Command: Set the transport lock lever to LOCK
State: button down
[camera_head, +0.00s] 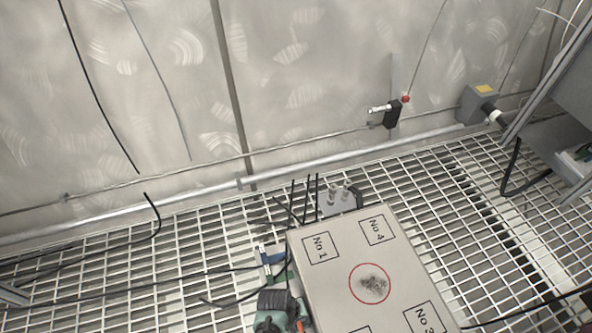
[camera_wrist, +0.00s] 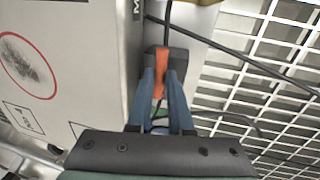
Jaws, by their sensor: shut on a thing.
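An orange lever (camera_wrist: 161,84) shows in the wrist view beside the pale box (camera_wrist: 85,70). My gripper (camera_wrist: 163,76) is shut on this lever, with one blue-grey finger on each side of it. Dark fingertips hide part of the lever and its mount. No LOCK marking can be read, so the lever's setting cannot be told. In the head view, the box (camera_head: 330,262) stands at the bottom middle, and my gripper and wrist are at its lower left edge, partly cut off by the frame.
The box top bears numbered squares and a red circle around a dark smudge (camera_head: 371,283). Black cables (camera_wrist: 232,62) run close to the fingers over the steel grating (camera_wrist: 262,40). A metal wall with a pipe (camera_head: 200,192) stands behind. A grey cabinet (camera_head: 560,110) is at the right.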

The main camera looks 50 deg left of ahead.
jog(key=shift+w, duration=0.1)
jog(key=c, duration=0.8)
grip_release()
jog(key=shift+c, duration=0.2)
jog(key=shift+r, duration=0.1)
notch_tip(320, 180, up, 12)
jog(key=s+a+p, duration=0.1)
jog(key=s+p, duration=0.1)
jog(key=p, duration=0.7)
jog(key=shift+s+r, duration=0.25)
